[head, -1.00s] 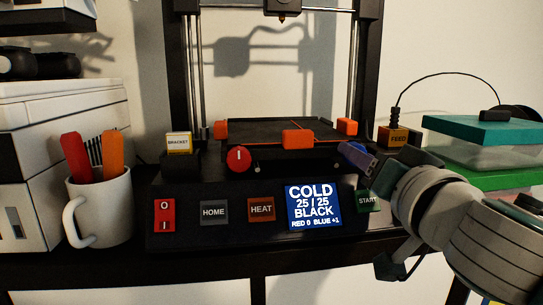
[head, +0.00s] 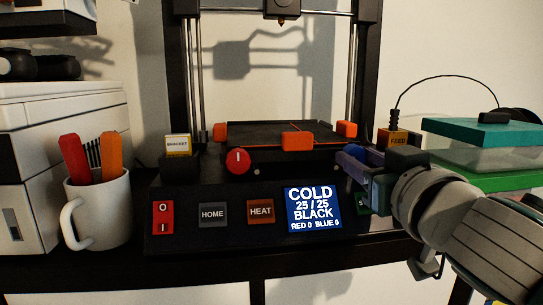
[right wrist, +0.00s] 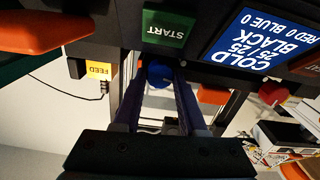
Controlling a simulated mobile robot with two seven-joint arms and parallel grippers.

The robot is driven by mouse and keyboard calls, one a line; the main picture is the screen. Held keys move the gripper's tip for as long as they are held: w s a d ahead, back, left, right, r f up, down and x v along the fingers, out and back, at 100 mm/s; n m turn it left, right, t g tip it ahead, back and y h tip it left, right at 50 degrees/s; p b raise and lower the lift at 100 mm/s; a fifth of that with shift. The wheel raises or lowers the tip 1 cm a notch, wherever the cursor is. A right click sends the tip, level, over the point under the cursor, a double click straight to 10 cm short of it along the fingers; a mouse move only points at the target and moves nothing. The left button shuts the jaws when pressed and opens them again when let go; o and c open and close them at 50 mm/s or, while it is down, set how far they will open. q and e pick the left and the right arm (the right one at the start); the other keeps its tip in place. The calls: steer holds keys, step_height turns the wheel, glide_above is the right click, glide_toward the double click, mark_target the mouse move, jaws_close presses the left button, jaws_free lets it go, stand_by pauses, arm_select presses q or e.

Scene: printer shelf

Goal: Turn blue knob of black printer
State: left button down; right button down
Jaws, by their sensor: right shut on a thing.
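The black printer (head: 180,235) stands on a dark shelf. Its screen (head: 313,208) reads COLD, 25/25, BLACK, RED 0, BLUE 0. The blue knob (head: 351,154) is at the right of the print bed, mostly hidden by my right gripper (head: 358,160) in the head view. In the right wrist view, the blue knob (right wrist: 159,73) sits between the two fingertips of my right gripper (right wrist: 160,80), which is shut on it. The red knob (head: 238,161) is at the left of the bed, its white mark upright. My left gripper is not in view.
A white mug (head: 100,210) with red and orange tools stands left of the printer. A teal-lidded container (head: 480,132) is at the right. The START button (right wrist: 168,30) lies close by my right gripper, and the FEED block (head: 398,139) is behind it.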

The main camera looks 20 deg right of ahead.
stand_by(0.3)
steer(key=c, duration=0.8)
jaws_free()
steer(key=shift+o, duration=0.2)
steer(key=b+v, duration=0.5)
steer(key=v, duration=0.5)
steer(key=shift+w, duration=0.1)
steer(key=s+a+f+n+g+y+p, duration=0.2)
steer(key=s+a+f+g+p, duration=0.1)
steer(key=s+f+g, duration=0.4)
steer(key=s+a+f+n+g+y+p, duration=0.1)
steer(key=s+a+f+g+y+p, duration=0.1)
steer(key=s+f+g, duration=0.5)
steer(key=s+a+f+p, duration=0.1)
steer(key=s+a+f, duration=0.1)
steer(key=s, duration=0.1)
steer(key=shift+a+n+p, duration=0.3)
steer(key=shift+a+n, duration=0.1)
